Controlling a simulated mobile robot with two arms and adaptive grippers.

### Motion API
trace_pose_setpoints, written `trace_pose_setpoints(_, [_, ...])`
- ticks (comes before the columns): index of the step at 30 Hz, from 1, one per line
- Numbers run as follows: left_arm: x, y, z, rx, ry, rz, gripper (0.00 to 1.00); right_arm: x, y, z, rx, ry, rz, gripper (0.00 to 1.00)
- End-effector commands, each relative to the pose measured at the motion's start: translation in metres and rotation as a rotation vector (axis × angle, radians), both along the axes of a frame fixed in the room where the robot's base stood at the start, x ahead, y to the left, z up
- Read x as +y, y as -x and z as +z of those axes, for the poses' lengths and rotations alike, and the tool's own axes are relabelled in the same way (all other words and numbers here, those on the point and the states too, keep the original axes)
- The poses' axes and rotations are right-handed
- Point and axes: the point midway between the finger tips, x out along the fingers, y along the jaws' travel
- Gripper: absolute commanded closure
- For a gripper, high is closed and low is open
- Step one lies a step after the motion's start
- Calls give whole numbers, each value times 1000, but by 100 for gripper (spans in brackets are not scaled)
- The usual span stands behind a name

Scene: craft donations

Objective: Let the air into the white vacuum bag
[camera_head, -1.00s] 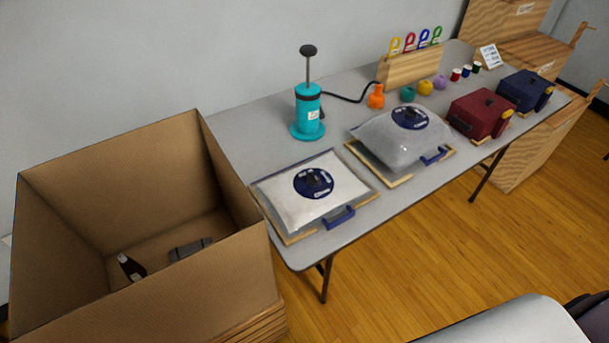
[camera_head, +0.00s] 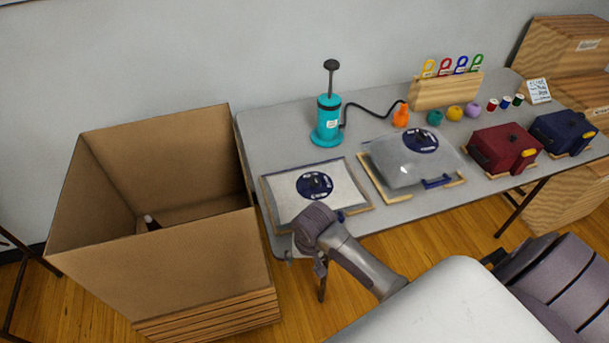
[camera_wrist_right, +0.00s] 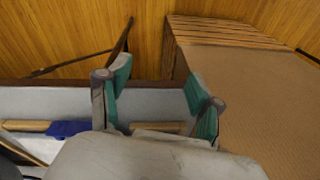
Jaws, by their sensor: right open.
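The white vacuum bag (camera_head: 287,206) lies on a wood-edged board near the left end of the table. A round dark blue valve disc (camera_head: 314,186) with a dark cap sits on its top. Its blue handle, partly hidden by my arm in the head view, shows in the right wrist view (camera_wrist_right: 68,129). My right gripper (camera_head: 303,260) is at the front edge of the table, just in front of this bag. In the right wrist view its two green-padded fingers (camera_wrist_right: 157,88) are apart with nothing between them. My left gripper is out of view.
A tall open cardboard box (camera_head: 160,275) stands left of the table. A puffier grey clear bag (camera_head: 396,165) lies to the right, then a red case (camera_head: 503,150) and a blue case (camera_head: 562,133). A teal pump (camera_head: 328,118) with a black hose stands behind.

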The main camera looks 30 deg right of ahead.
Motion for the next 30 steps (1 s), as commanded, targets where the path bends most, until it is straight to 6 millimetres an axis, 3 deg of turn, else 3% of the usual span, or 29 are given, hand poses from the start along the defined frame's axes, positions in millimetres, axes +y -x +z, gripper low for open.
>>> trace_pose_setpoints(6, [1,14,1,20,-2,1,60,-10,-25,17,18,-4,-111,35])
trace_pose_setpoints(17, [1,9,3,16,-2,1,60,-45,-84,50,63,-10,-426,35])
trace_pose_setpoints(20, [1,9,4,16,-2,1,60,-62,-106,70,76,-12,-564,35])
trace_pose_setpoints(25, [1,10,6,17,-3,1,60,-108,-155,131,105,-29,-935,35])
trace_pose_setpoints(30, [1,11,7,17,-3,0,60,-142,-179,183,134,-61,-1235,35])
